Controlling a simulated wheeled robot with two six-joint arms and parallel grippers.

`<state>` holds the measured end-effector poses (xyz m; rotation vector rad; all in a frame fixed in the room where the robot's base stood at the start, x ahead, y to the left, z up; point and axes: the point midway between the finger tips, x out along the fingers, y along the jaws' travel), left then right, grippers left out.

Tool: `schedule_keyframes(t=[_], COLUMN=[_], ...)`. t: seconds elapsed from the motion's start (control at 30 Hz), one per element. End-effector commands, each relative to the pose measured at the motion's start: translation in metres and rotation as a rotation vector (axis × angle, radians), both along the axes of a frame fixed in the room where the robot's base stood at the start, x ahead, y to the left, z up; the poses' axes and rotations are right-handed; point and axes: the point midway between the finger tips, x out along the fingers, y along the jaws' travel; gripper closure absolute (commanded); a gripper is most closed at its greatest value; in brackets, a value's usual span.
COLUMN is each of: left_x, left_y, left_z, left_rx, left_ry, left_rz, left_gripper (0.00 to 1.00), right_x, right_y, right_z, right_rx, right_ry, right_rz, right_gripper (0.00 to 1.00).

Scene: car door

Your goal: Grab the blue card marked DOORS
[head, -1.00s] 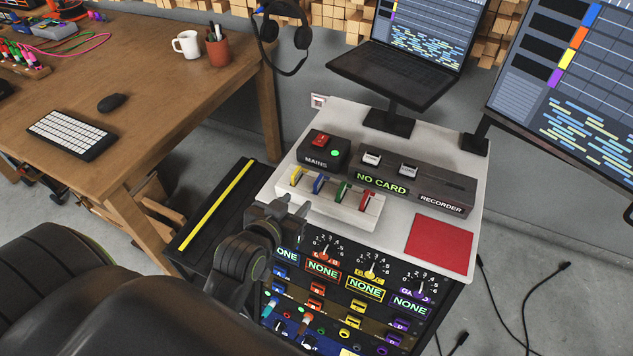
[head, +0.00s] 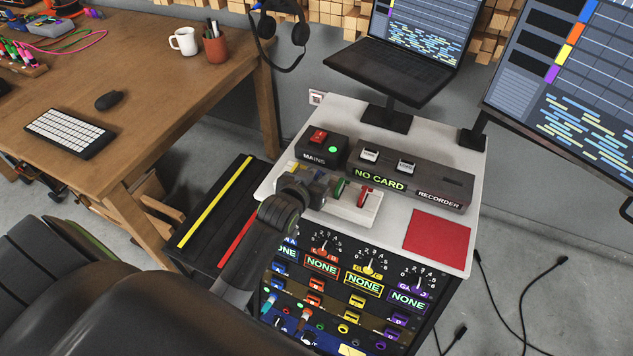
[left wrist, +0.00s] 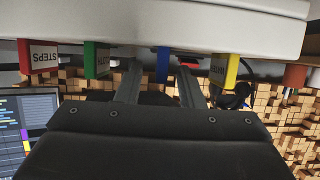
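The white card holder (head: 346,209) stands on the console top with a row of coloured cards. In the left wrist view the blue card (left wrist: 162,66) shows between the two fingers of my left gripper (left wrist: 160,82), with gaps on both sides. The gripper is open. No word is readable on the blue card. In the head view my left gripper (head: 311,187) is at the holder's left part and mostly hides the blue card. The green card (head: 340,188) and red card (head: 364,196) stand to its right, the yellow card (left wrist: 231,70) on its other side. My right gripper is not in view.
Behind the holder are the MAINS box (head: 322,147) and the RECORDER box (head: 412,177), whose display reads NO CARD. A red mat (head: 437,238) lies at the console's right. Knobs and sockets fill the sloping front panel. A wooden desk (head: 150,60) is at left.

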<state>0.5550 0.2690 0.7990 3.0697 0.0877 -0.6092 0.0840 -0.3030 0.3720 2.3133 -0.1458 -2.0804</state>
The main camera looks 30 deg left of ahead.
Motion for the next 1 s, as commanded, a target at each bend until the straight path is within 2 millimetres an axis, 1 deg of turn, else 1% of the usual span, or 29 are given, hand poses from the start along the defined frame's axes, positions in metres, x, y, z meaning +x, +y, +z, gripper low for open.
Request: schedule_keyframes(t=[0.03, 0.1, 0.2, 0.3, 0.5, 0.57, 0.77, 0.8, 1.0], left_x=[0.007, 0.014, 0.021, 0.024, 0.024, 0.024, 0.024, 0.024, 0.024], left_y=[0.001, 0.001, 0.001, 0.002, 0.002, 0.002, 0.002, 0.002, 0.002], left_z=[-0.002, -0.005, -0.009, -0.01, -0.01, -0.01, -0.01, -0.01, -0.01], left_rx=[0.001, 0.0, 0.0, 0.0, 0.0, 0.0, 0.0, 0.0, 0.0], left_ry=[0.001, 0.0, 0.0, 0.001, 0.0, 0.0, 0.0, 0.0, 0.0], left_rz=[0.0, -0.001, 0.0, 0.0, 0.0, 0.0, 0.0, 0.0, 0.0], left_gripper=[0.65, 0.65, 0.65, 0.65, 0.65, 0.72, 0.98, 1.0, 1.0], right_x=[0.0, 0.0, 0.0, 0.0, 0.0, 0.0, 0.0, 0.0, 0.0], right_y=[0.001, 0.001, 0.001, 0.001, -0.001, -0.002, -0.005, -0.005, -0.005], right_z=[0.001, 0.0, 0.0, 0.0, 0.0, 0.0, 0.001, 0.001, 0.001], right_rx=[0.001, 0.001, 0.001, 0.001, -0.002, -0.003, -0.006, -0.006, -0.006], right_ry=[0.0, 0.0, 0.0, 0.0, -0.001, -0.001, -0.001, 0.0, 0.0], right_rz=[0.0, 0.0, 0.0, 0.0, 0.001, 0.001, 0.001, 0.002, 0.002], right_gripper=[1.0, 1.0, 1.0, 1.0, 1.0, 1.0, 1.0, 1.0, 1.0])
